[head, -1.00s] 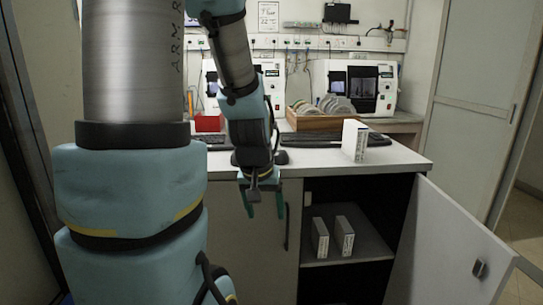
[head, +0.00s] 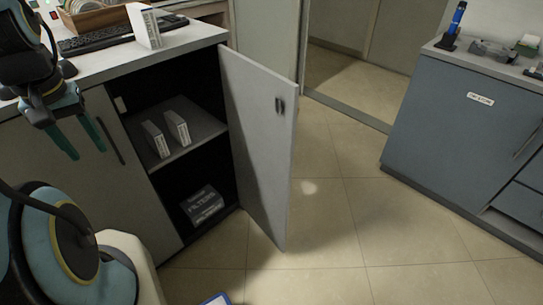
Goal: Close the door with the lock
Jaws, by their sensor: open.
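The cabinet door (head: 258,150) stands open, hinged at the cabinet's right edge and swung outward. A small dark lock or handle (head: 280,105) sits near the top of its free edge. The cabinet's open compartment shows a shelf (head: 200,135) with two small white boxes on it and a dark box (head: 202,204) at the bottom. My gripper (head: 80,143) is at the left, in front of the closed left door (head: 85,175). Its two green fingers are apart with nothing between them. It is well left of the open door and not touching it.
A white box (head: 145,25) stands on the countertop near its right corner, beside a keyboard (head: 110,38). A blue-grey cabinet (head: 450,130) stands at the right. The tiled floor (head: 330,215) between is clear. A blue-edged item (head: 216,299) shows at the bottom edge.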

